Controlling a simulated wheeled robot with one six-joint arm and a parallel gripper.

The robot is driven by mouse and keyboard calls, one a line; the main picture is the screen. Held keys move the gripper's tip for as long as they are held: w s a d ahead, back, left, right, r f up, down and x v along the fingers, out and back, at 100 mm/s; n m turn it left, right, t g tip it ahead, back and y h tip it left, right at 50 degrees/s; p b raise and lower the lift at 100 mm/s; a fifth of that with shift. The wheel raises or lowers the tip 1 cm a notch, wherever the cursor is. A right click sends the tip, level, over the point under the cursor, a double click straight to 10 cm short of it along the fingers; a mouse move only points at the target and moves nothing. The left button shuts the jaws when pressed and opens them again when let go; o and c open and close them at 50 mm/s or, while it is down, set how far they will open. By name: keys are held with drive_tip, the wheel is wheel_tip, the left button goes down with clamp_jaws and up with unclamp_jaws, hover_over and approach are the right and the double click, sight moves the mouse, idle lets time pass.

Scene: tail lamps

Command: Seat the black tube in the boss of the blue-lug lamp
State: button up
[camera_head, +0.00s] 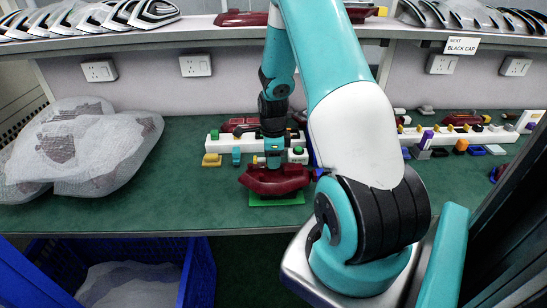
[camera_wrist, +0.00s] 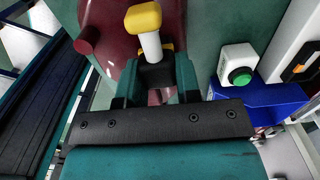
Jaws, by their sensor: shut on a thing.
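A dark red lamp (camera_head: 275,180) lies on a green mat (camera_head: 276,199) near the front of the bench. My gripper (camera_head: 273,158) is right above it, pointing down. In the wrist view my gripper (camera_wrist: 157,82) is shut on a black piece (camera_wrist: 155,75), likely the black tube. Its lower end is hidden, so I cannot tell if it sits in a boss. A white post with a yellow top (camera_wrist: 145,20) stands just beyond it, over the dark red lamp (camera_wrist: 108,28).
A white box with a green button (camera_wrist: 238,70) stands right of my gripper, beside a blue block (camera_wrist: 258,100). A white rack (camera_head: 222,139) with small parts runs behind. Wrapped bundles (camera_head: 85,150) lie left, a blue crate (camera_head: 200,270) below. A sign (camera_head: 461,46) reads "NEXT BLACK CAP".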

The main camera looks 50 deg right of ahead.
drive_tip(key=o, duration=1)
wheel_tip(320, 180, up, 17)
drive_tip(key=shift+r, duration=0.15)
